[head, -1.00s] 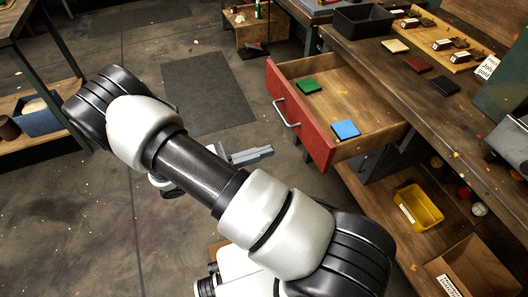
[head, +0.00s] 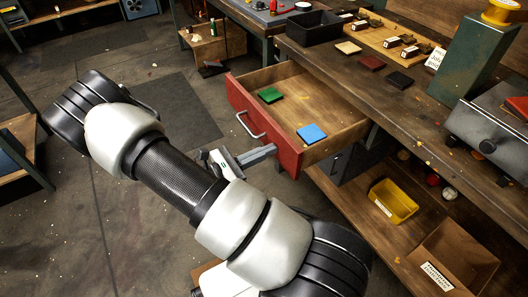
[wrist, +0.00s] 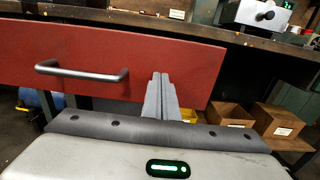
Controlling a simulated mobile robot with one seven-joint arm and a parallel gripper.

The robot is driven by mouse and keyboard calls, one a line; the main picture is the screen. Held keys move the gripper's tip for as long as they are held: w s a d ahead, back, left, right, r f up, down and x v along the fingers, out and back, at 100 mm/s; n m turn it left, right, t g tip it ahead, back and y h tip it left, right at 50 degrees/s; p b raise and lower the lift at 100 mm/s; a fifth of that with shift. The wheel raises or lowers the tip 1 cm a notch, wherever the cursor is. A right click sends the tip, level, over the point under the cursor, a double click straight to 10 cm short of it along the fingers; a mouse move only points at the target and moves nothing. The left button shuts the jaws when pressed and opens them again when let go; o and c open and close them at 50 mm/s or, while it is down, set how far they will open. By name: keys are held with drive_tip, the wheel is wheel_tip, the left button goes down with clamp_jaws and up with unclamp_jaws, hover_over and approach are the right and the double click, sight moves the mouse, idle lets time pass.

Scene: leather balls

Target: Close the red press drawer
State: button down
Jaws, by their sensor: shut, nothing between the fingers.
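The red drawer (head: 290,157) is pulled out from under the workbench. My gripper (head: 272,149) is shut and empty, at the near right part of the drawer front. In the wrist view my gripper (wrist: 160,78) points at the red front, right of the handle. I cannot tell whether the fingertips touch the front.
The workbench top (head: 400,110) holds a black tray (head: 314,27), coloured squares and a grey machine (head: 490,130). On the shelf below are a yellow bin (head: 392,203) and a cardboard box (head: 455,255). The floor left of the drawer is open.

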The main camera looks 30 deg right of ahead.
sight(301, 142)
drive_tip(key=d, duration=0.9)
drive_tip(key=d+p, duration=0.1)
drive_tip(key=d, duration=0.8)
drive_tip(key=w+d+p, duration=0.1)
drive_tip(key=d, duration=0.8)
drive_tip(key=shift+d+r, duration=0.1)
drive_tip(key=shift+d, duration=0.1)
drive_tip(key=shift+r, duration=0.1)
drive_tip(key=shift+a, duration=0.3)
drive_tip(key=a, duration=0.4)
drive_tip(key=a+p, duration=0.1)
drive_tip(key=a, duration=0.4)
drive_tip(key=a+p, duration=0.1)
drive_tip(key=a, duration=0.4)
drive_tip(key=shift+s+f, duration=0.2)
drive_tip(key=shift+s, duration=0.1)
